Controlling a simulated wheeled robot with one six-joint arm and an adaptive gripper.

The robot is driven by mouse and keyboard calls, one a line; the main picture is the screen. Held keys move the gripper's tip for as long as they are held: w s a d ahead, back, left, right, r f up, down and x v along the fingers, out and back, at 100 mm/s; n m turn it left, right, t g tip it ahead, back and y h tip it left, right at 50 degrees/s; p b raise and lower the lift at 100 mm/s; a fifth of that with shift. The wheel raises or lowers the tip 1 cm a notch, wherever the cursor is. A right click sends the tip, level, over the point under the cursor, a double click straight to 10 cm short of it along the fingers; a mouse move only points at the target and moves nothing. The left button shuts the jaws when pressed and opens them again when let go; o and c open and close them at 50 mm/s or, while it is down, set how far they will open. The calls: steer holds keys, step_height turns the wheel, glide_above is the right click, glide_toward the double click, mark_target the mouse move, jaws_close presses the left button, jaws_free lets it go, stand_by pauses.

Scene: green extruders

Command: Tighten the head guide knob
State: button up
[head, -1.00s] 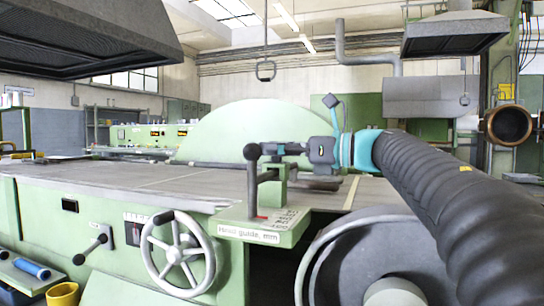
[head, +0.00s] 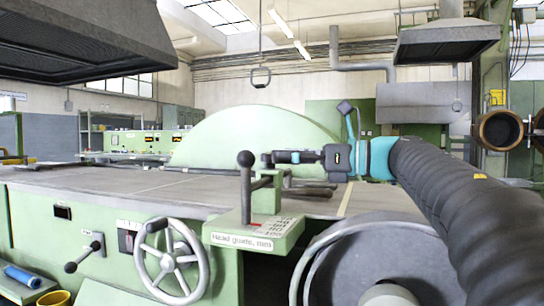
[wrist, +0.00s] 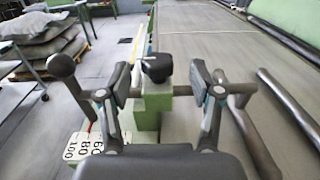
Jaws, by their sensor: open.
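The head guide stands on the near edge of the big green machine, a green post (head: 266,198) on a plate labelled "Head guide, mm" (head: 240,241). A black knob (wrist: 156,68) sits on top of the post in the wrist view. My gripper (head: 272,158) is level with the post's top in the head view, reaching in from the right. In the wrist view my gripper (wrist: 160,76) is open, with one finger on each side of the knob and gaps between. I cannot tell the knob apart from the fingertips in the head view.
An upright lever with a black ball (head: 246,158) stands just left of the post. A dark crossbar (wrist: 240,88) runs through the post, below the fingers. A grey handwheel (head: 170,260) is on the machine's front. Dark bars (wrist: 265,135) lie on the tabletop.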

steer(key=v, duration=0.8)
